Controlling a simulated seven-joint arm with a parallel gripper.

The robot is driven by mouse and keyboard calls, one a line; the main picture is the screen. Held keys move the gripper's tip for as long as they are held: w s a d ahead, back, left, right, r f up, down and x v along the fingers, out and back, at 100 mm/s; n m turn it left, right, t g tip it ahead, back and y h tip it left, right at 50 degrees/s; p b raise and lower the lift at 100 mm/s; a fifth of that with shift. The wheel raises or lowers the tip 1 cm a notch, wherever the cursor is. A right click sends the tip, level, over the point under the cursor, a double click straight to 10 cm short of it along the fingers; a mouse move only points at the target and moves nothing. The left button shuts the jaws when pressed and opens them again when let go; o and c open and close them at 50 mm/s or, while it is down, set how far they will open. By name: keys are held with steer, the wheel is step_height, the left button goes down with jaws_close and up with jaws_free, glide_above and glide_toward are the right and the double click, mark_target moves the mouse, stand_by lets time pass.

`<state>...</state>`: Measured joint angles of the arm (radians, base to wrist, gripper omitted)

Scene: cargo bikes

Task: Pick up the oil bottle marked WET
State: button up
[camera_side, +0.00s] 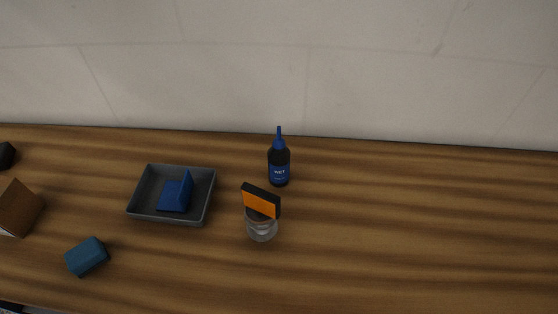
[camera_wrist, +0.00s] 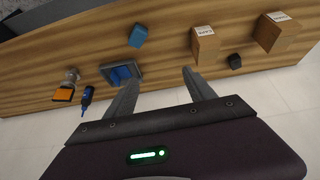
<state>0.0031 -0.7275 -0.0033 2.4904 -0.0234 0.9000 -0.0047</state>
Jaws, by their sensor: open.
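The oil bottle (camera_side: 279,165) stands upright on the wooden bench, dark with a blue pointed cap and a blue label that reads WET. In the wrist view the bottle (camera_wrist: 86,100) is small, at the left, outside the left finger. My gripper (camera_wrist: 161,76) is open, with nothing between its two grey fingers. It is apart from the bottle and does not show in the side view.
A clear round jar (camera_side: 262,231) with an orange and black block (camera_side: 262,203) at its top stands just in front of the bottle. A grey tray (camera_side: 168,219) holds a blue piece. A blue block (camera_side: 87,256) and cardboard boxes (camera_wrist: 206,46) lie farther off. The bench right of the bottle is clear.

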steer(key=w+d+n+g+h, duration=0.2)
steer(key=w+d+h, duration=0.15)
steer(key=d, duration=0.35)
steer(key=w+d+n+g+h, duration=0.1)
steer(key=w+d+g+h, duration=0.1)
steer(key=w+d, duration=0.35)
steer(key=n+g+h, duration=0.3)
steer(key=n+h, duration=0.4)
steer(key=n, duration=0.3)
glide_above(279, 156)
steer(key=s+a, duration=0.2)
steer(key=a, duration=0.5)
step_height(279, 156, down, 10)
steer(key=w+d+f+n, duration=0.1)
steer(key=f, duration=0.1)
steer(key=w+d+f+n, duration=0.1)
steer(key=f+n, duration=0.1)
steer(key=f, duration=0.1)
steer(key=w+d+f+n+t, duration=0.1)
steer(key=f, duration=0.2)
steer(key=shift+w+d+h, duration=0.1)
steer(key=shift+w+h, duration=0.25)
steer(key=shift+w, duration=0.05)
steer(key=shift+n, duration=0.3)
steer(key=x, duration=0.7)
steer(key=shift+f, duration=0.1)
steer(key=shift+s, duration=0.1)
jaws_close()
